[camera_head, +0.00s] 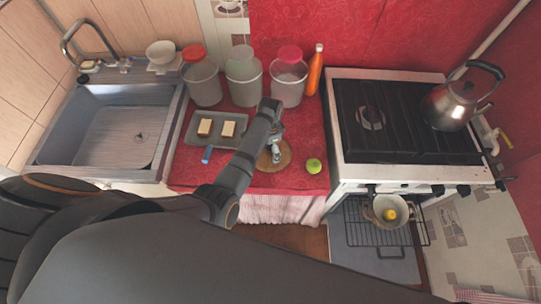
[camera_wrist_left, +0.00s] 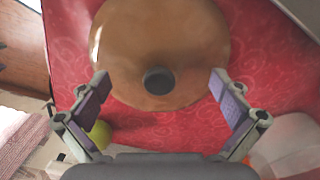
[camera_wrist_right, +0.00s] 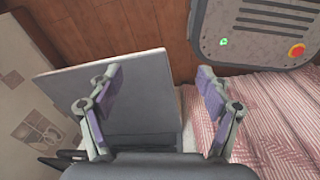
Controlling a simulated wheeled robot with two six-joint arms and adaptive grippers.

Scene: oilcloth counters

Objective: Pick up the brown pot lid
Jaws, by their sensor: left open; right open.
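The brown pot lid (camera_head: 283,160) lies on the red oilcloth counter, partly hidden by my left gripper in the head view. In the left wrist view the round brown lid (camera_wrist_left: 160,40) has a dark knob (camera_wrist_left: 158,81) at its middle. My left gripper (camera_head: 276,152) is above the lid. Its open fingers (camera_wrist_left: 162,88) show on either side of the knob, with nothing between them but the view of the lid. My right gripper (camera_wrist_right: 160,82) is open and empty, above the floor area near a striped cloth; it is not seen in the head view.
A green apple (camera_head: 313,166) lies right of the lid. A grey tray (camera_head: 209,142) with two light blocks is to its left. Several lidded jars (camera_head: 243,80) and an orange bottle (camera_head: 315,70) stand behind. The stove (camera_head: 350,172) is at right, the sink (camera_head: 60,150) at left.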

